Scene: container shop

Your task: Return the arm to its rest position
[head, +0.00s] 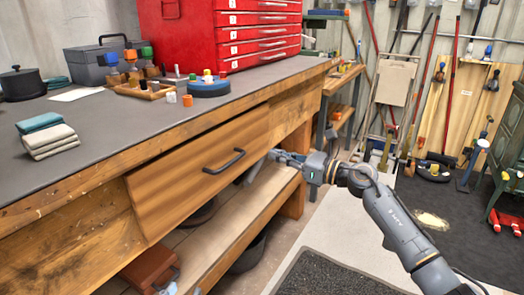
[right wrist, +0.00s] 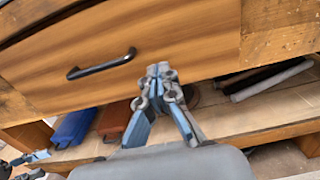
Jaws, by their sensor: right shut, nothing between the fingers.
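My right arm reaches in from the right in the head view. Its gripper (head: 276,156) is beside the right end of the wooden drawer front (head: 190,165), a little right of the black drawer handle (head: 224,162). In the right wrist view the right gripper's fingers (right wrist: 158,72) are together and empty, apart from the handle (right wrist: 101,63). The drawer looks shut or nearly so. My left gripper (right wrist: 38,164) shows small at the lower left of the right wrist view, with its tips apart. In the head view only its tips (head: 172,288) show at the bottom edge.
The workbench (head: 110,130) carries a red tool chest (head: 225,35), folded cloths (head: 46,138) and a black pot (head: 22,84). A lower shelf (head: 235,225) runs under the drawer, with a brown case (head: 150,268) on it. Open floor lies right of the bench, with a dark mat (head: 330,275).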

